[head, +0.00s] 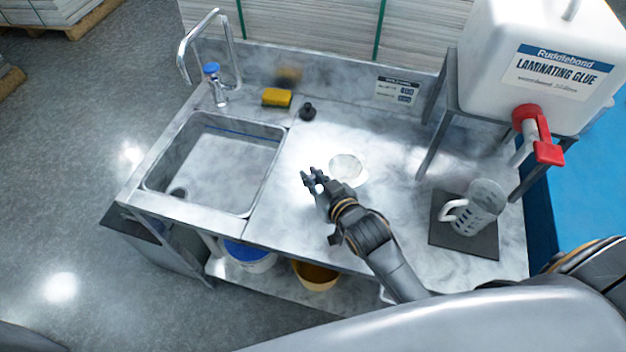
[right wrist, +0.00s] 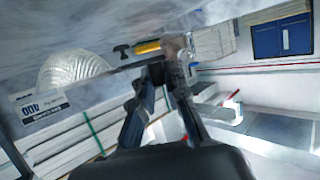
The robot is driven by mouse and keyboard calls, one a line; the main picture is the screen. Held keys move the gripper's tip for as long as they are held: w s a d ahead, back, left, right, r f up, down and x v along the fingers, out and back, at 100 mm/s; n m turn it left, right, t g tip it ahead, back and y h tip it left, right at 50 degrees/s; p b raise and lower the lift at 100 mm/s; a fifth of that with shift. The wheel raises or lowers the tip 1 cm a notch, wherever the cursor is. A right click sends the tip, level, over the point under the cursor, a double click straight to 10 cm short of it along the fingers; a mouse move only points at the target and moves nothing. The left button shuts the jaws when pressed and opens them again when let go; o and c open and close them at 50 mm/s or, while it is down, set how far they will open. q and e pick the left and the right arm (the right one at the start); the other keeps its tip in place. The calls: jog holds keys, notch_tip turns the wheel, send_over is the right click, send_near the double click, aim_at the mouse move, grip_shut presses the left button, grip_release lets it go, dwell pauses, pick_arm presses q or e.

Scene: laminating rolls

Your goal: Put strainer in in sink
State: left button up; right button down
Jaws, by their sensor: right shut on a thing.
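The strainer (head: 346,167) shows as a pale round bowl over the worktop beside my right gripper (head: 314,184). It shows as a ribbed, whitish bowl in the right wrist view (right wrist: 74,70), left of the fingers. My right gripper is shut on the strainer; the gripped part is small and mostly hidden by the fingers (right wrist: 163,72). I cannot tell whether the bowl touches the worktop. The sink (head: 213,165) is a rectangular metal basin to the left of the gripper, and no object shows in it except its drain. My left gripper is not in view.
The worktop between gripper and sink is clear.

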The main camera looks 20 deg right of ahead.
jog(key=shift+f, duration=1)
jog(key=shift+f, duration=0.1)
jog(key=c, duration=1.4)
grip_release()
jog(key=shift+s, duration=0.1)
jog(key=shift+o, duration=0.2)
